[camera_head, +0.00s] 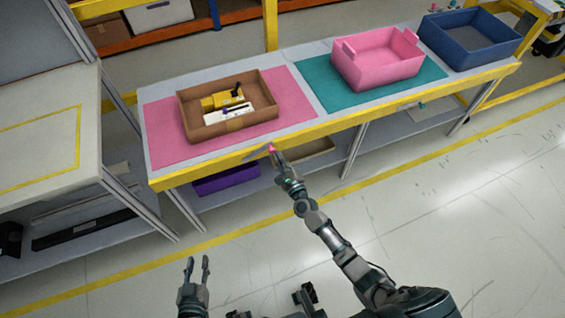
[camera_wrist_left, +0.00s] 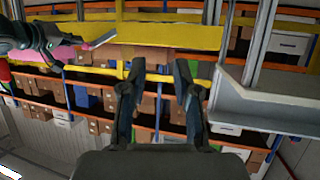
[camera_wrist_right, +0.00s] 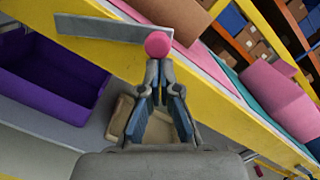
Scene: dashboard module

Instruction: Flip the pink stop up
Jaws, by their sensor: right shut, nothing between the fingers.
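The pink stop is a small pink ball (camera_wrist_right: 158,44) at the end of a flat grey plate (camera_wrist_right: 100,28), which lies across the table's yellow front edge in the right wrist view. In the head view the pink ball (camera_head: 271,147) and plate (camera_head: 256,153) show at the front edge. My right gripper (camera_head: 275,157) is shut and empty, its tips right at the ball; in the right wrist view its fingertips (camera_wrist_right: 158,68) meet just below the ball. I cannot tell whether they touch it. My left gripper (camera_head: 198,268) is open and empty, low in front of the table.
A brown box (camera_head: 188,127) holding yellow and white parts stands on a pink mat (camera_head: 160,142). A pink crate (camera_head: 375,70) stands on a teal mat (camera_head: 318,93), with a blue crate (camera_head: 470,45) beyond. A purple bin (camera_wrist_right: 45,80) sits on the lower shelf.

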